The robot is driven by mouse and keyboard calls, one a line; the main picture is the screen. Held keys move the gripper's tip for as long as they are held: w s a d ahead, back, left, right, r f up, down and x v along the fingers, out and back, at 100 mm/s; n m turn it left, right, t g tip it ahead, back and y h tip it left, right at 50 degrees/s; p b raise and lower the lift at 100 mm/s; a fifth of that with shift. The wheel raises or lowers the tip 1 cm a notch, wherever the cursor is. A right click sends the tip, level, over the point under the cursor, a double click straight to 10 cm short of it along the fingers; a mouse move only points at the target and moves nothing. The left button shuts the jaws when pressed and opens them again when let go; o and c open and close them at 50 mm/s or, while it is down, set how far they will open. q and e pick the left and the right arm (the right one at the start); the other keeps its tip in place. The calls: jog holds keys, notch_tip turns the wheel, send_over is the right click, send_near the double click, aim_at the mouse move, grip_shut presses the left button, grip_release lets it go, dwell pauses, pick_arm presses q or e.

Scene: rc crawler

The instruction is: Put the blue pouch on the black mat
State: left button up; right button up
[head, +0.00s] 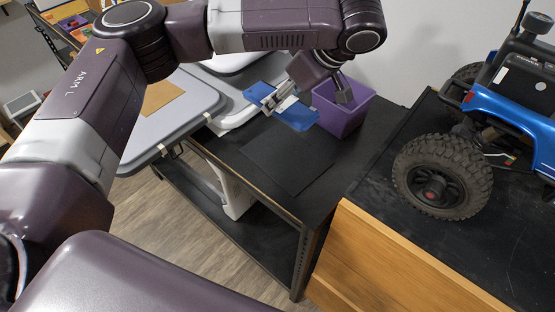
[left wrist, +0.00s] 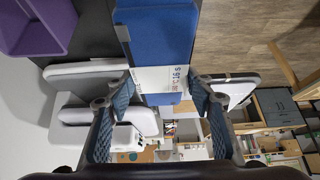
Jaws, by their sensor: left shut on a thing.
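The blue pouch (head: 299,117), with a white printed label, is held flat in my left gripper (head: 272,102) near the back left edge of the black table. It appears raised, but its exact height is hard to tell. In the left wrist view my gripper (left wrist: 162,92) is shut on the label end of the pouch (left wrist: 158,36), which extends away from the fingers. The black mat (head: 290,158) lies flat and bare on the black table, just in front of the pouch in the head view. My right gripper is not in view.
A purple bin (head: 341,118) stands behind the mat, close to the pouch's right end; it also shows in the left wrist view (left wrist: 40,38). A blue crawler truck (head: 510,90) stands on a bench at the right. Grey lidded containers (head: 190,98) are left of the table.

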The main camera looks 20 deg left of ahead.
pick_arm(q)
notch_tip(320, 180, down, 16)
jog(key=shift+r+b, duration=0.1)
jog(key=shift+b, duration=0.9)
jog(key=shift+f+b, duration=0.3)
jog(key=shift+f, duration=0.65)
jog(key=shift+f+p, duration=0.3)
jog(key=shift+f, duration=0.1)
jog(key=shift+w+f, duration=0.1)
jog(key=shift+f, duration=0.65)
jog(key=shift+f, duration=0.1)
jog(key=o, duration=1.2)
jog(key=shift+o, duration=0.2)
